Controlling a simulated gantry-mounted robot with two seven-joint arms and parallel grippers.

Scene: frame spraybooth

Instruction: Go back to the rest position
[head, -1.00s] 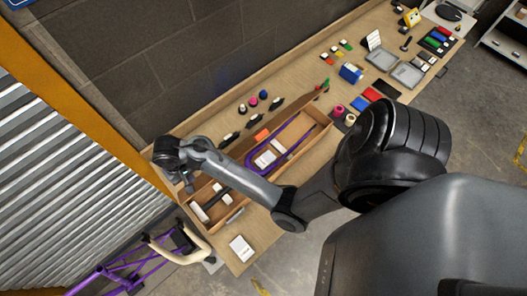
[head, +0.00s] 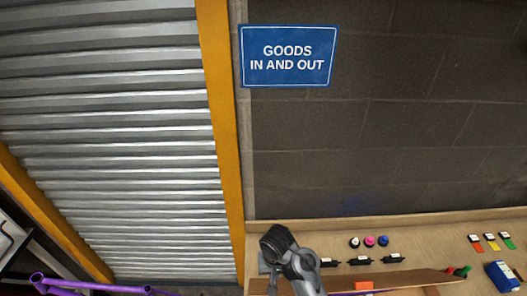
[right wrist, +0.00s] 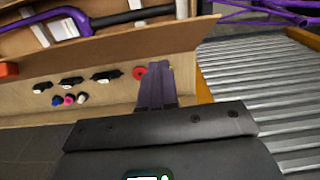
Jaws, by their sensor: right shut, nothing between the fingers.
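My right gripper (right wrist: 158,70) shows in the right wrist view. Its two fingers are together and hold nothing. In the head view my right forearm and wrist stand at the bottom middle, over the left end of the bench; the fingers cannot be made out there. My left gripper is not in view.
A wooden workbench (head: 420,228) runs along the dark wall, with several small bottles and black items on it. A metal shutter (head: 110,130) and purple frame tubing (head: 88,288) are at left.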

